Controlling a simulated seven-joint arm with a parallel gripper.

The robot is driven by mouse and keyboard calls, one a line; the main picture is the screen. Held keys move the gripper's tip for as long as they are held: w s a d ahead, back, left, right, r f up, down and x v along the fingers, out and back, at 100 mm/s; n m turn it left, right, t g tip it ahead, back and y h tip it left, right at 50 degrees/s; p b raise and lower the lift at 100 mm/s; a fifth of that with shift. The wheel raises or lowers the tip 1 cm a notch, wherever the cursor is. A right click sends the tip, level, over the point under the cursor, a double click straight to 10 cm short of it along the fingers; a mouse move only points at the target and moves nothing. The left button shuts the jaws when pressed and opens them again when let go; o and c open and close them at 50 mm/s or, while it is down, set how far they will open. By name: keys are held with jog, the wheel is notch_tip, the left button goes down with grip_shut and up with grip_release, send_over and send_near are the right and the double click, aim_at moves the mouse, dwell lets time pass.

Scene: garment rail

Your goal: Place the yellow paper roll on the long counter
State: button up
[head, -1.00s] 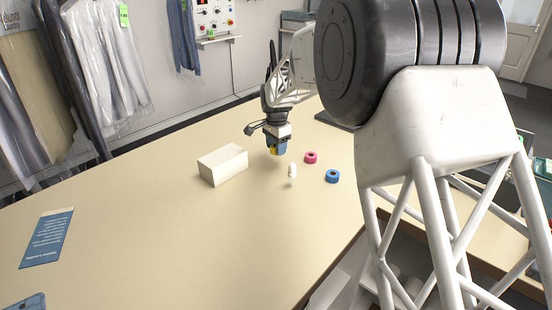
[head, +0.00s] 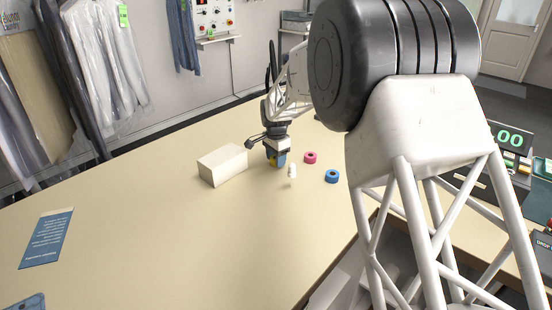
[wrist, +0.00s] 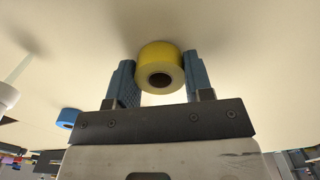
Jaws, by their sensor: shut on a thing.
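The yellow paper roll (wrist: 160,57) is between the two blue fingers of my gripper (wrist: 160,75) in the wrist view, its dark core facing the camera. My gripper is shut on it. In the head view my gripper (head: 276,160) is low over the long counter (head: 150,220), just right of a cream box. Only a sliver of yellow shows between the fingers there. Whether the roll touches the counter I cannot tell.
The cream box (head: 223,164) stands left of my gripper. A small white bottle-like item (head: 292,171), a pink roll (head: 310,158) and a blue roll (head: 332,176) stand to its right. A blue leaflet (head: 47,238) lies at left. The counter's middle front is clear.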

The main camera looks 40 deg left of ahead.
jog(key=shift+f, duration=0.2)
jog(key=o, duration=0.9)
notch_tip(320, 180, up, 12)
jog(key=shift+r, duration=0.2)
dwell(1.0)
